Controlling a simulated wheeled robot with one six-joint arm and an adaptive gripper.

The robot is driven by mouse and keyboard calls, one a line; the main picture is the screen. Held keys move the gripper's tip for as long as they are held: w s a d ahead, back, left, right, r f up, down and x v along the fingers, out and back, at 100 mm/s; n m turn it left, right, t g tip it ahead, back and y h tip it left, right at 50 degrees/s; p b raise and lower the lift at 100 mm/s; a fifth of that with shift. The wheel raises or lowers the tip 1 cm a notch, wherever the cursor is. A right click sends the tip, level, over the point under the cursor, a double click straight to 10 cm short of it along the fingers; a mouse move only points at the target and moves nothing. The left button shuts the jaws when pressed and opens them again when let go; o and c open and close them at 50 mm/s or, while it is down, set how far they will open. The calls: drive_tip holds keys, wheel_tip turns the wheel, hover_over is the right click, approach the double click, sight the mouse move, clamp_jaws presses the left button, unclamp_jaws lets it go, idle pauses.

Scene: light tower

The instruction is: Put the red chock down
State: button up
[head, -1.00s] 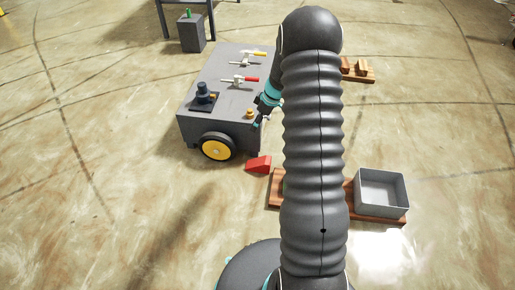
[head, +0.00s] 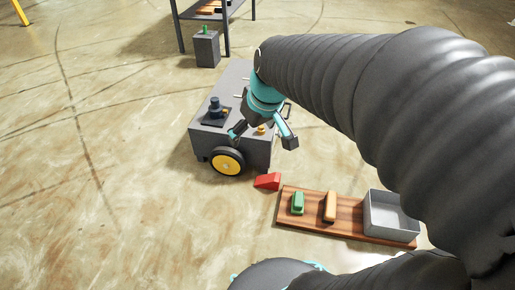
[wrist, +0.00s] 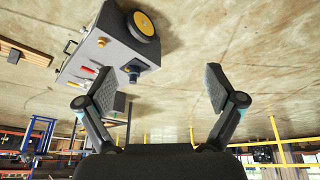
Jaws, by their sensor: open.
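The red chock (head: 267,181) is a small wedge lying on the floor in the head view, just in front of the grey wheeled cart (head: 200,143), near its yellow-hubbed wheel (head: 227,162). I cannot tell whether it touches the wheel. My gripper (head: 263,138) is over the cart's near end, above and apart from the chock. In the wrist view my gripper (wrist: 156,92) has its fingers wide apart with nothing between them. The cart (wrist: 112,50) also shows there, but the chock does not.
A wooden board (head: 285,223) on the floor holds a green block (head: 297,203), an orange block (head: 330,206) and a grey bin (head: 391,215). A grey box (head: 206,50) stands by a dark table at the back. The floor at left is clear.

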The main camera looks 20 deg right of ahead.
drive_tip(key=s+a+r+m+t+h, duration=0.1)
drive_tip(key=s+m, duration=0.2)
drive_tip(key=s, duration=0.9)
drive_tip(key=shift+s+a, duration=0.2)
drive_tip(key=shift+r, duration=0.15)
